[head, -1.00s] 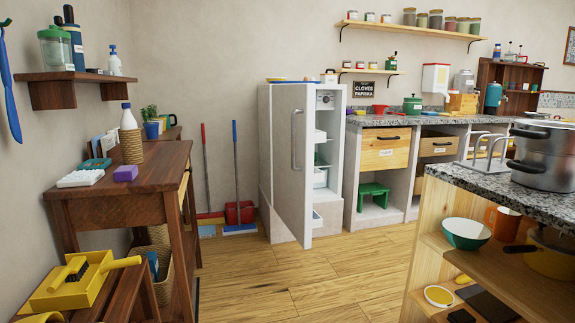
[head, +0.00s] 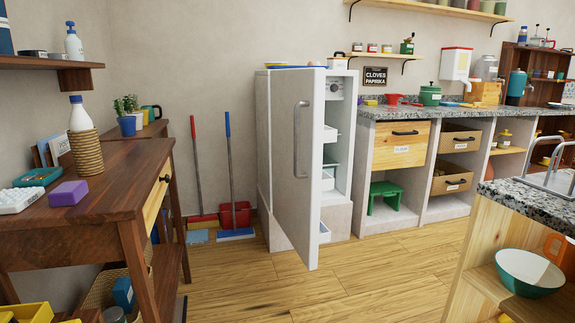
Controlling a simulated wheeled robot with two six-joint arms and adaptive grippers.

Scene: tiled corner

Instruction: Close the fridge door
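The white fridge (head: 264,135) stands against the back wall in the head view, left of the granite counter. Its door (head: 299,185) is swung open toward me, with a vertical grey handle (head: 297,140) on the face turned to the left. Through the gap on the right I see white bins (head: 327,181) and shelves inside. A bin low down shows near the door's bottom edge. Neither of my grippers is in view.
A wooden table (head: 110,205) with a purple block (head: 68,193) stands at the left. A granite-topped wooden unit (head: 490,245) stands at the right. Wooden floor (head: 240,275) between them is clear up to the fridge. A broom and dustpan (head: 236,213) stand left of the fridge.

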